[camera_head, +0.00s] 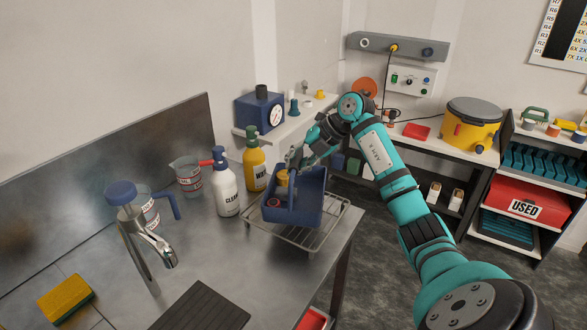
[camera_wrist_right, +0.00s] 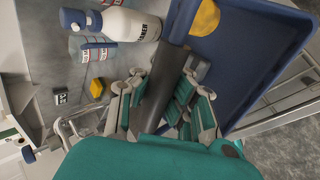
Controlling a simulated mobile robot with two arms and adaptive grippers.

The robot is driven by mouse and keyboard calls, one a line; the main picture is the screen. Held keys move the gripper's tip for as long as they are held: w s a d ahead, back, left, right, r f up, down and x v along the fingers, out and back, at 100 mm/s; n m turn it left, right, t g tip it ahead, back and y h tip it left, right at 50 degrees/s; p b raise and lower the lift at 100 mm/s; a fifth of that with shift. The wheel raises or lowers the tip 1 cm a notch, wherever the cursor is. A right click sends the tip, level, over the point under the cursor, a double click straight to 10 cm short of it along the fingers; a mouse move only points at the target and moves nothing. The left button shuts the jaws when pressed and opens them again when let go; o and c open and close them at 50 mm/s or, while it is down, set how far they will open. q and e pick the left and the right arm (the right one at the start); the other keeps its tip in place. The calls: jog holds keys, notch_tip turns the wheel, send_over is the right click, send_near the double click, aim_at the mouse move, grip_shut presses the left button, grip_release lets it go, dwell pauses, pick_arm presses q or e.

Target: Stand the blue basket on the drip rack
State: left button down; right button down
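The blue basket (camera_head: 294,209) is an open tub with an upright handle, at the wire drip rack (camera_head: 323,234). Its underside looks to be on the rack or just over it; I cannot tell if it touches all along. My right gripper (camera_head: 297,160) is at the handle. In the right wrist view, the two fingers of this gripper (camera_wrist_right: 162,88) flank the dark handle (camera_wrist_right: 165,75) and look shut on it. The basket's tray (camera_wrist_right: 240,45) fills the upper right there. A yellow item (camera_head: 282,178) and a red ring (camera_head: 273,202) show in the basket. My left gripper is not in view.
A white spray bottle (camera_head: 227,192) and a yellow bottle (camera_head: 254,166) stand close left of the basket. Measuring jugs (camera_head: 188,177), a tap (camera_head: 150,240) and a yellow sponge (camera_head: 65,299) are farther left. The steel bench's front edge runs beside the rack.

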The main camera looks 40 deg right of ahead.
notch_tip(320, 180, down, 2)
jog(key=shift+p, duration=0.3)
jog(key=shift+f, duration=0.2)
jog(key=c, duration=2)
grip_release()
jog(key=shift+f, duration=0.15)
jog(key=o, duration=0.5)
